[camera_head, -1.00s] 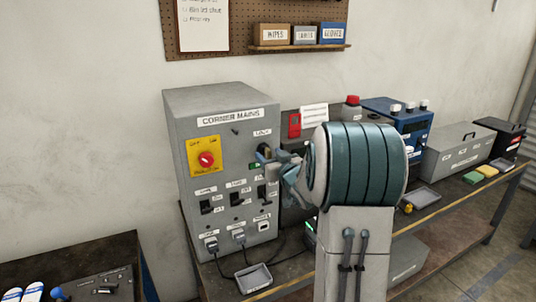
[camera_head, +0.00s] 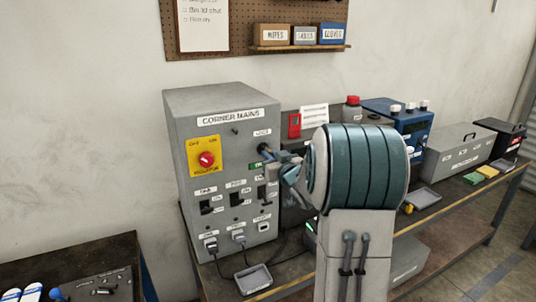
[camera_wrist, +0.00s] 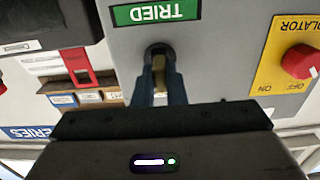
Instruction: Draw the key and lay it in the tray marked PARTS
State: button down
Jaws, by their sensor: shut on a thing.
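The grey cabinet marked CORNER MAINS (camera_head: 180,130) stands at the back left of the bench. My gripper (camera_head: 266,150) is at its front, by the lock beside a green label, partly hidden by my arm. In the wrist view, my gripper (camera_wrist: 158,82) is shut on a small brass-coloured key (camera_wrist: 159,64), in front of the dark round lock opening (camera_wrist: 160,50). How far the key sits in the lock cannot be told. A small grey tray (camera_head: 254,279) lies on the bench before the cabinet; another tray (camera_head: 423,199) lies further right. I cannot read PARTS on either.
A red knob on a yellow plate (camera_head: 204,158) and several switches are on the cabinet front. Cables (camera_head: 222,268) run down near the front tray. A blue box (camera_head: 400,118) and a grey case (camera_head: 462,150) stand along the bench to the right.

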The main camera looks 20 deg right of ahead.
jog(key=shift+s, duration=0.1)
jog(key=shift+s+d+b, duration=0.15)
jog(key=shift+s+b, duration=0.35)
jog(key=shift+s, duration=2.4)
